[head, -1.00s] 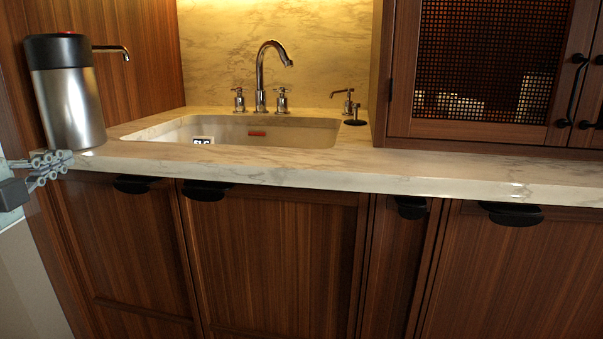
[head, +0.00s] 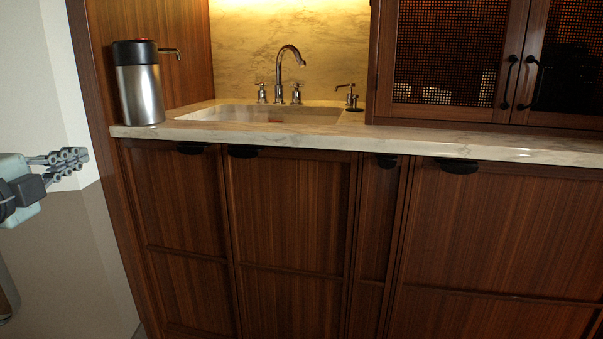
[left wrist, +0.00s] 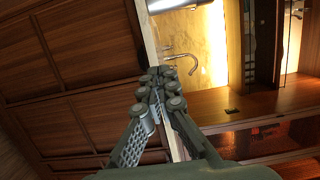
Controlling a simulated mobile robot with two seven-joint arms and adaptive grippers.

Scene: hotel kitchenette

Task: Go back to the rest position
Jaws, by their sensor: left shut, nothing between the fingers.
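My left gripper (head: 70,162) is at the left edge of the head view, in front of the pale wall and left of the counter. It is shut and empty, clear of the counter and cabinets. In the left wrist view its fingers (left wrist: 160,85) meet at the tips, with the counter edge and faucet beyond them. My right gripper is not in view.
A marble counter (head: 480,147) holds a steel dispenser (head: 140,85), a sink (head: 260,113) and a chrome faucet (head: 279,70). Wooden cabinets (head: 290,210) with black pulls stand below. A mesh-door cabinet (head: 450,60) stands at right. The pale wall (head: 40,90) is at left.

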